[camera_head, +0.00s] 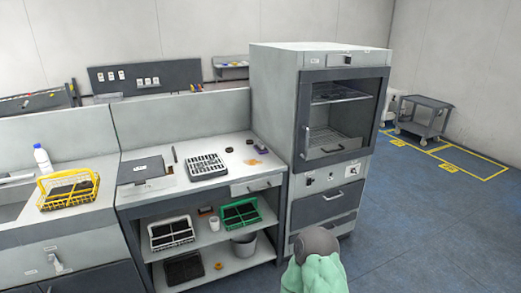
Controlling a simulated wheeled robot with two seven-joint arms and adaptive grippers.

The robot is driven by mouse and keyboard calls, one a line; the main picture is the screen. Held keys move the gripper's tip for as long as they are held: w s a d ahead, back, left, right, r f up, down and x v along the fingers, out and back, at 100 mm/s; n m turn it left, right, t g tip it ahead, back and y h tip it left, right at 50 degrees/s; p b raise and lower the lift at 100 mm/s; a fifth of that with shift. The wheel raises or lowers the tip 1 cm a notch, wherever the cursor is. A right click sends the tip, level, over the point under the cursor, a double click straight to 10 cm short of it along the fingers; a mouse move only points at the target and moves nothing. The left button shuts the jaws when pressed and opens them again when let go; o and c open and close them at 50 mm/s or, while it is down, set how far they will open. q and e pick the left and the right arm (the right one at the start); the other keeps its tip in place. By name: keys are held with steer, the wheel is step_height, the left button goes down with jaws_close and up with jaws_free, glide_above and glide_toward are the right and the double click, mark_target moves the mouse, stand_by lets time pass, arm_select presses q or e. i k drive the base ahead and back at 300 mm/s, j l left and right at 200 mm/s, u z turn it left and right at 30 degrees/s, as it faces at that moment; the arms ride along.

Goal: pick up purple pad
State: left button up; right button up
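A small dark purple item (261,149), which looks like the purple pad, lies on the right part of the white worktop (222,188). An orange patch shows beside it, and the item is too small to make out in detail. Two small dark round items (249,142) lie just to its left.
Left of the pad are a slotted tray (206,167) and a grey flat case (141,170). A tall grey cabinet (275,100) stands right of the worktop. A yellow wire basket (68,190) is far left. Crates and a bucket (244,245) fill the lower shelves.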

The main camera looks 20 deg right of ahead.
mark_target(259, 148)
steer(key=i+l, duration=0.15)
steer(key=i, duration=0.25)
steer(key=i+l, duration=0.15)
steer(key=i, duration=0.25)
steer(key=l+z, duration=0.05)
